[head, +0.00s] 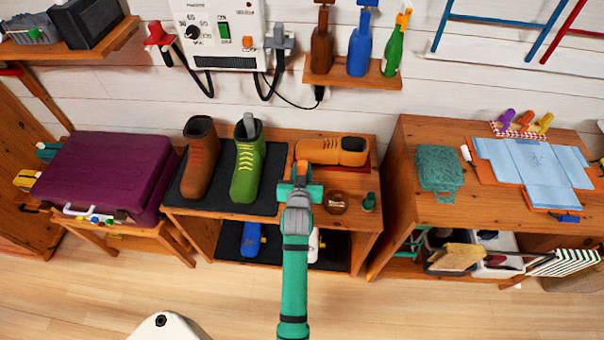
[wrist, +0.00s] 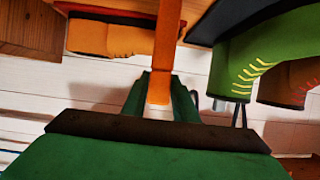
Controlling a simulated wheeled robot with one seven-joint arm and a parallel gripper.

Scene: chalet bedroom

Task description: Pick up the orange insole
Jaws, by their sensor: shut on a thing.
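My gripper (head: 301,182) is above the front of the wooden shoe bench, just in front of an orange boot (head: 325,150) lying on its side. In the wrist view my gripper (wrist: 160,92) is shut on the orange insole (wrist: 166,45), a narrow orange strip running up from between the fingers. The insole is seen nearly edge-on there.
A brown boot (head: 198,160) stands beside the green one on a dark mat. A small round bowl (head: 336,202) and a green item (head: 369,202) are right of my gripper. A purple suitcase (head: 108,172) is at left, and a second table (head: 425,212) at right.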

